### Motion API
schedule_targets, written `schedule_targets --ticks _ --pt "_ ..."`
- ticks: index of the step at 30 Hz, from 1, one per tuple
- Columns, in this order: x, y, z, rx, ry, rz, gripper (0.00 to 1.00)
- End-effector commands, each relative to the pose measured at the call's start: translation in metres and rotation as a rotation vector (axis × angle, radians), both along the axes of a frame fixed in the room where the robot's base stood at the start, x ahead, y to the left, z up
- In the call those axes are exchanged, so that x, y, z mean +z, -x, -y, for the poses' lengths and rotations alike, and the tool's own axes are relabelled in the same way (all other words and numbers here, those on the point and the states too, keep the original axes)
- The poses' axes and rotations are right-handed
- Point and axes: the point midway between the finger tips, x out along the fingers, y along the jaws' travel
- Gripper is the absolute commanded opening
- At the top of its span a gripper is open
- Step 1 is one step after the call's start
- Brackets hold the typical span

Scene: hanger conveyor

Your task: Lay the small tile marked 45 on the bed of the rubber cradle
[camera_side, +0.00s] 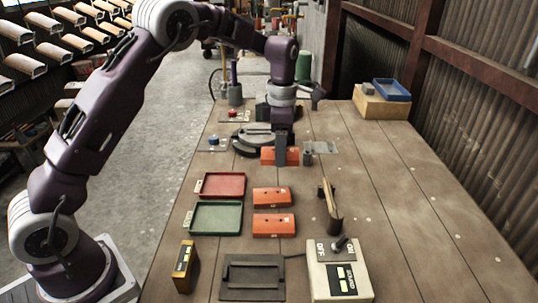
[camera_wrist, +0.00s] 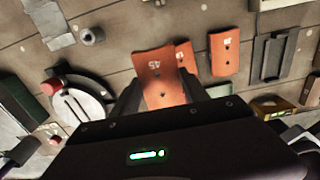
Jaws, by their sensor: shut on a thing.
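My gripper (camera_side: 281,160) is shut on an orange tile marked 45 (camera_wrist: 160,77); one finger stands on each side of it. The tile (camera_side: 266,156) also shows in the side view, partly behind a finger, near the round grey fixture; its height above the table is hard to judge. Two more orange tiles (camera_side: 272,197) (camera_side: 273,225) lie on the table nearer the side camera. A dark slab with a raised frame (camera_side: 252,287), which looks like the rubber cradle, lies at the front. Its bed is bare, and it shows at the right in the wrist view (camera_wrist: 259,62).
A red tray (camera_side: 220,186) and a green tray (camera_side: 215,218) lie left of the loose tiles. A switch box (camera_side: 325,285) stands right of the cradle, a yellow box (camera_side: 184,268) left.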

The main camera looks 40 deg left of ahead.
Motion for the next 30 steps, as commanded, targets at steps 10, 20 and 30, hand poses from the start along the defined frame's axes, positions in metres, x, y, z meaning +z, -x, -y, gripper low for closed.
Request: schedule_targets --ticks 10,20,30 --pt "-0.008 0.140 0.125 -0.001 -0.001 0.009 0.09" --pt "-0.019 0.227 0.147 0.023 0.011 0.003 0.09" --pt "-0.056 0.228 0.146 0.025 0.009 -0.002 0.09"
